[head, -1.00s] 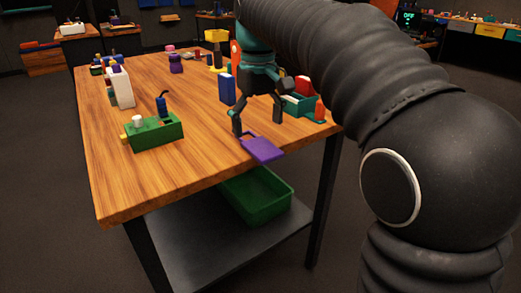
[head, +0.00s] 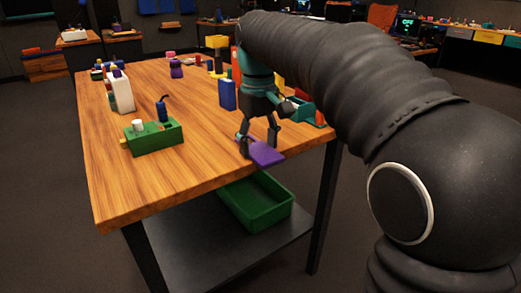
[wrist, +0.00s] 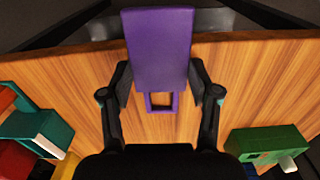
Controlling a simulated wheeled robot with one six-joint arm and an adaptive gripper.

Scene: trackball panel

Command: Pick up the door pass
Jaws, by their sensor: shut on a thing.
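The door pass appears to be the flat purple piece with a square cut-out at one end. It lies at the table's front edge in the head view (head: 266,153), and its solid end sticks out past that edge in the wrist view (wrist: 160,50). My gripper (head: 258,146) points down over it. In the wrist view my gripper's fingers (wrist: 160,88) press on its two long sides, near the cut-out end. I cannot tell whether the pass is clear of the tabletop.
A green block with a white knob (head: 153,137) stands to the left. A blue block (head: 227,95) and a teal tray (head: 307,112) stand behind my gripper. A green bin (head: 256,202) sits on the shelf below. The tabletop's front left (head: 120,190) is clear.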

